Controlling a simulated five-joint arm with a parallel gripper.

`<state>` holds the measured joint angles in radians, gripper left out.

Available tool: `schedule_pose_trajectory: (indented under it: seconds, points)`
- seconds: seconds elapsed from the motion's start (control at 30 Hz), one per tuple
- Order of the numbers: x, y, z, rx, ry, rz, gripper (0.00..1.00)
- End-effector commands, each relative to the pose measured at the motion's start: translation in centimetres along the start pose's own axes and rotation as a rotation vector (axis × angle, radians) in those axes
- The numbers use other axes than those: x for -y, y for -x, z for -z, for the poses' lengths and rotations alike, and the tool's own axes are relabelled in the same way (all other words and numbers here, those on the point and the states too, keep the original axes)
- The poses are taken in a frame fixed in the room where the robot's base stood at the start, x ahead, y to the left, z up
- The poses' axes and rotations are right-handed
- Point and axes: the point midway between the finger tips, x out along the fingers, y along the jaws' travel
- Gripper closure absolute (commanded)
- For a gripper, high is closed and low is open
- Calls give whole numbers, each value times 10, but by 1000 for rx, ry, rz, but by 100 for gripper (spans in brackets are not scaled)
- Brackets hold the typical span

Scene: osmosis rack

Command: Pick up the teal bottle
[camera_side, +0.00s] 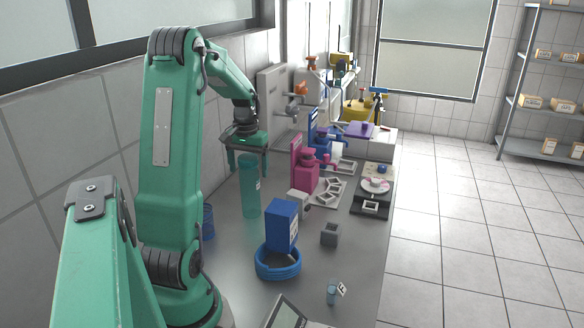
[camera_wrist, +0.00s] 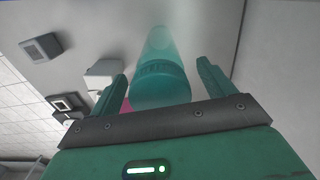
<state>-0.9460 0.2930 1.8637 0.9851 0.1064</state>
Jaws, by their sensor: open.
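My gripper (camera_side: 249,173) is over the top of the bottle in the side view. In the wrist view its two fingers (camera_wrist: 160,88) are apart, one on each side of the cap, with gaps between. I cannot tell how far down the fingers reach along the bottle.
A blue box (camera_side: 281,225) stands at a blue coiled ring (camera_side: 278,262) to the right of the bottle. A small grey block (camera_side: 330,234), a pink device (camera_side: 305,172) and a blue mesh cup (camera_side: 208,221) are nearby. A small vial (camera_side: 332,292) stands near the front.

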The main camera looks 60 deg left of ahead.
Motion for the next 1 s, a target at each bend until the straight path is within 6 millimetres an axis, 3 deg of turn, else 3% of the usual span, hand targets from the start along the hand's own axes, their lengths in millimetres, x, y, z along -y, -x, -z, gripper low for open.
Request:
schedule_pose_trajectory:
  seconds: [0.13, 0.43, 0.77, 1.0]
  points:
    - [0, 0, 0, 0, 0, 0, 18]
    - [0, 0, 0, 0, 0, 0, 77]
    - [0, 2, 0, -1, 0, 0, 79]
    - [0, 19, 1, -4, 0, 0, 79]
